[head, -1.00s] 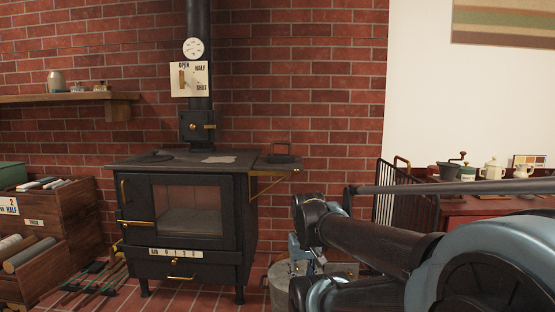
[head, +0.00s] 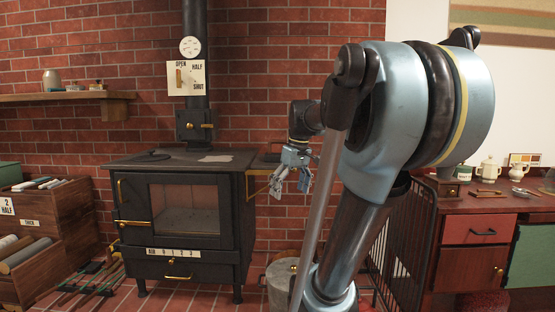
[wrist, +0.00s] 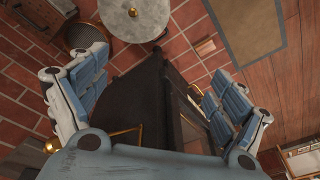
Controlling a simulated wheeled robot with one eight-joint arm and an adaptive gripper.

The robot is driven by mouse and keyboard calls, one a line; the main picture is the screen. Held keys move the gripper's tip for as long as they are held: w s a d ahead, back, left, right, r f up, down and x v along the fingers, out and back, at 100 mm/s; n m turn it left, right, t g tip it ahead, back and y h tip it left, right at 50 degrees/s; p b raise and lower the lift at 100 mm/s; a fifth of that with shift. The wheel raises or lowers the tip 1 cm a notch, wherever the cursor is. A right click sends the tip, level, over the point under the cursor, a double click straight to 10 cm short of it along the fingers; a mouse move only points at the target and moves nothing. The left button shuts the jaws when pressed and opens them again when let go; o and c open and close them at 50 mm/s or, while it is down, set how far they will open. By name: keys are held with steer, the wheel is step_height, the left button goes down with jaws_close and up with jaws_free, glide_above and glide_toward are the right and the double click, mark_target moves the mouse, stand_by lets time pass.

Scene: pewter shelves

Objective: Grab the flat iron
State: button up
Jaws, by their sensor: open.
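The black stove (head: 180,195) stands against the brick wall with a small side shelf (head: 258,171) at its right. A dark low shape on that shelf, beside my wrist, appears to be the flat iron (head: 271,157); its handle is hard to make out. My gripper (head: 291,188) hangs fingers down in front of the shelf's right end, apart from the iron as far as I can see. In the wrist view my gripper (wrist: 152,85) is open and empty, its fingers wide apart with the dark stove beyond. I cannot make out the iron there.
A lidded metal bin (head: 280,283) stands on the floor right of the stove; its round lid shows in the wrist view (wrist: 133,14). A black rail guard (head: 400,240) and red cabinet (head: 470,232) are at right. Wooden crates (head: 50,222) are at left.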

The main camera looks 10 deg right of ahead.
steer(key=w+d+r+n+y, duration=0.25)
steer(key=w+r+n, duration=0.25)
steer(key=w+r, duration=1.05)
steer(key=n, duration=0.5)
glide_toward(278, 154)
steer(key=f, duration=0.1)
steer(key=a+f, duration=0.1)
steer(key=w+f, duration=0.1)
steer(key=shift+a+f+g+y, duration=0.15)
steer(key=shift+f+g+y, duration=0.1)
steer(key=shift+g, duration=0.05)
steer(key=shift+s+x, duration=0.15)
steer(key=shift+x, duration=1.25)
steer(key=shift+s+x, duration=0.2)
steer(key=shift+x, duration=1.2)
jaws_close()
